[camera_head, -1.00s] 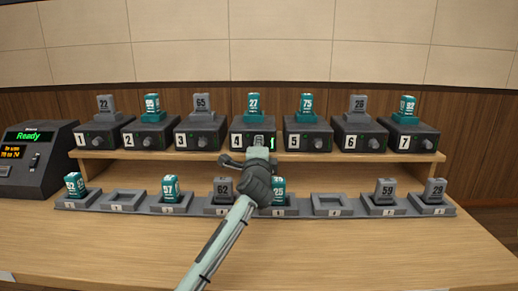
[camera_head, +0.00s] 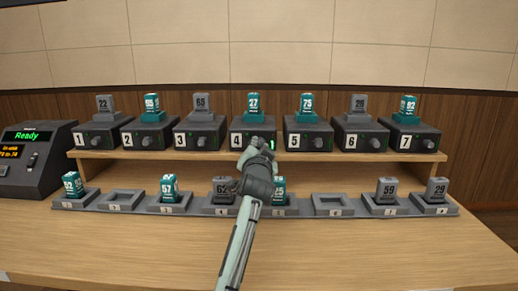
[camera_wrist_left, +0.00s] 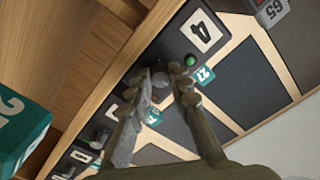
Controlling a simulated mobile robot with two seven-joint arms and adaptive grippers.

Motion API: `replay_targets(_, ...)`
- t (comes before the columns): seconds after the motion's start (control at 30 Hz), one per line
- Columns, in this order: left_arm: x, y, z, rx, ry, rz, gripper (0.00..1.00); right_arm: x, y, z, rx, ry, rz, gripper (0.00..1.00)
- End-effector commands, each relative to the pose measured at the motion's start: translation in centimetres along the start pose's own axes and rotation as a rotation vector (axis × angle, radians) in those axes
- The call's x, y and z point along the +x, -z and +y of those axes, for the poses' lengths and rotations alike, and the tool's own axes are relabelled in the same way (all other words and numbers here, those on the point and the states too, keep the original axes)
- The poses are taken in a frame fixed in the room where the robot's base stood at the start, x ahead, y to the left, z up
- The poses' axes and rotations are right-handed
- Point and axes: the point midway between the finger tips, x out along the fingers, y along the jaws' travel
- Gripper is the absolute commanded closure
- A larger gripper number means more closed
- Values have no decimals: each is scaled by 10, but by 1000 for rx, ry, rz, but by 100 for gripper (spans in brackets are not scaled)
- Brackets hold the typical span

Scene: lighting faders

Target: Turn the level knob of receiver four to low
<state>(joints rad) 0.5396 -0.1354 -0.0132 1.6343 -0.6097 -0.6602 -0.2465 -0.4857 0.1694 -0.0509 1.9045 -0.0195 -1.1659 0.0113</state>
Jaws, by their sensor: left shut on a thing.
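Receiver four (camera_head: 254,126) is a dark box on the raised shelf, with a white 4 label and a teal pack marked 27 (camera_head: 253,104) on top. My left gripper (camera_head: 257,143) is at its front face and hides its knob in the head view. In the left wrist view the 4 label (camera_wrist_left: 201,31) and a green light (camera_wrist_left: 191,60) show beside the fingers. The left gripper (camera_wrist_left: 163,75) is shut on the dark round level knob (camera_wrist_left: 160,80), which is partly hidden between the fingertips. The knob's pointer direction cannot be made out. My right gripper is not in view.
Receiver three (camera_head: 201,130) and receiver five (camera_head: 308,131) stand close on either side. Below, a row of grey docks (camera_head: 122,200) holds several packs. A console reading Ready (camera_head: 35,150) stands at the left. The front tabletop is bare.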

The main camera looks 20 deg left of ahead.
Motion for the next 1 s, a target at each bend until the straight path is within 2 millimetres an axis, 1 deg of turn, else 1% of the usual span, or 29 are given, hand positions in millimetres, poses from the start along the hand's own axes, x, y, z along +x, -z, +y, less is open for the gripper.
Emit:
replay_targets(0.3,0,-1,3,-303,-3,-4,100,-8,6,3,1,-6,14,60)
replay_targets(0.5,0,0,3,-493,-3,-5,100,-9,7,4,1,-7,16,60)
replay_targets(0.8,0,0,3,-776,-1,-6,100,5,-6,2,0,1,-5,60)
replay_targets(0.87,0,0,3,-833,-2,-6,100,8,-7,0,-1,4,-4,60)
replay_targets(0.97,0,0,3,-928,-1,-5,100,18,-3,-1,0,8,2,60)
replay_targets(1.0,0,0,3,-965,-1,-5,100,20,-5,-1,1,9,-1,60)
